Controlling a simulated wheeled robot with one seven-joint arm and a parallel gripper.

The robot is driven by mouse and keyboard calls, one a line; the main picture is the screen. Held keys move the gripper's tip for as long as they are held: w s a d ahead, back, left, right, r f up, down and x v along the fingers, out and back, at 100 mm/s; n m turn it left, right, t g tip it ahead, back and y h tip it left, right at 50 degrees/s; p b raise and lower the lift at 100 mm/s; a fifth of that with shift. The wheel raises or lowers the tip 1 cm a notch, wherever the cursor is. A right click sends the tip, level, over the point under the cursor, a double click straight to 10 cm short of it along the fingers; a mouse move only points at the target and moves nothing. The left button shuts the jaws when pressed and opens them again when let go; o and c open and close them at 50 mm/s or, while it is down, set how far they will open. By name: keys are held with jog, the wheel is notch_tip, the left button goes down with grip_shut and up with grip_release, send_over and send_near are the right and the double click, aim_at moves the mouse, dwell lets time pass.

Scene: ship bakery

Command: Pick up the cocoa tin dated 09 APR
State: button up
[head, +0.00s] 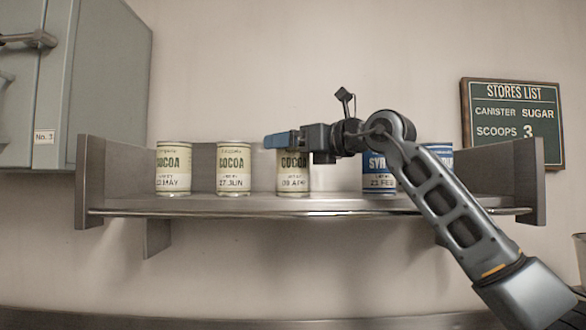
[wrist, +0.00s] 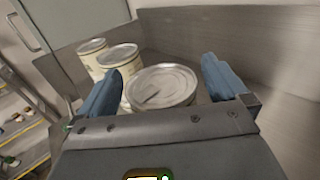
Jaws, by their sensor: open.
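The cocoa tin dated 09 APR (head: 294,181) stands upright on the metal shelf, third from the left, its top partly hidden behind my gripper. My gripper (head: 280,139) is at the height of this tin's top, in front of or over it. In the wrist view a tin lid (wrist: 162,84) lies between the two blue fingers of my gripper (wrist: 162,82), which are spread apart and hold nothing. Two more cocoa tins stand to the left, dated 27 JUN (head: 233,168) and what looks like 12 MAY (head: 174,168).
The shelf (head: 330,205) has raised end walls and a front rail. A blue syrup tin (head: 380,180) stands right of the cocoa tins, with another blue tin (head: 440,160) partly behind my arm. A cabinet (head: 100,80) is at left, and a stores list board (head: 512,122) hangs at right.

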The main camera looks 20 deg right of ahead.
jog(key=c, duration=1.6)
jog(key=shift+c, duration=0.4)
jog(key=shift+r, duration=0.15)
